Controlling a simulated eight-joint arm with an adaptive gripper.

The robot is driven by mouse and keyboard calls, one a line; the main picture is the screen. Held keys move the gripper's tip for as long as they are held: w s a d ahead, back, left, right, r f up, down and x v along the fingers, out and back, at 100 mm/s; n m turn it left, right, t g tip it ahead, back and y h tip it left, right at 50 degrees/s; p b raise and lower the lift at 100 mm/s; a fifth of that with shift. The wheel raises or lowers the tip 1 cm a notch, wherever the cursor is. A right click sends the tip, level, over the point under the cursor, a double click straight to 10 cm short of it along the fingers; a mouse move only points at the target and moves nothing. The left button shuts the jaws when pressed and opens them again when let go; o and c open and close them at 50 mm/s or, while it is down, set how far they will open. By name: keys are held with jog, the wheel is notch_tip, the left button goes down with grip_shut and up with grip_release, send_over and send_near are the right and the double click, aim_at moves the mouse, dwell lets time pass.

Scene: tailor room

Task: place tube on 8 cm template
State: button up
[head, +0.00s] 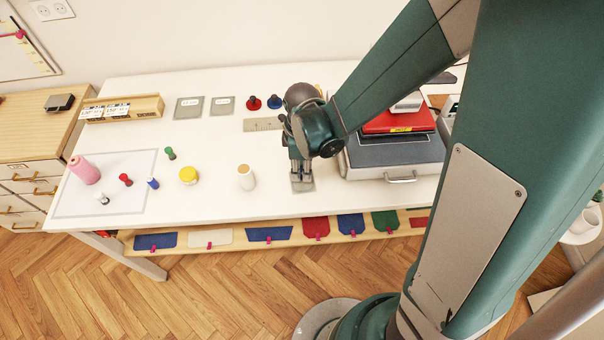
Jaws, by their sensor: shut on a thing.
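My gripper (300,172) points down at the table's front right, just left of the grey machine. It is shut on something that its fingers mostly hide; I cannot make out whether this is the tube. A small grey plate (303,186) shows at the fingertips; I cannot tell whether they touch it. Two grey plates with white labels, a left one (188,112) and a right one (222,110), lie at the back of the table. The labels are too small to read, so I cannot tell which plate is the 8 cm template. A white cylinder with a tan top (246,178) stands left of my gripper.
A grey machine with a red top (398,150) stands close to the right of my gripper. A yellow jar (188,176), a pink spool (84,170) and small coloured pieces are at the left. A flat metal strip (261,125) lies behind.

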jog(key=shift+f, duration=1.1)
jog(key=shift+f, duration=0.15)
jog(key=o, duration=0.9)
jog(key=shift+c, duration=0.2)
jog(key=shift+r+p, duration=0.5)
jog(key=shift+r, duration=5.7)
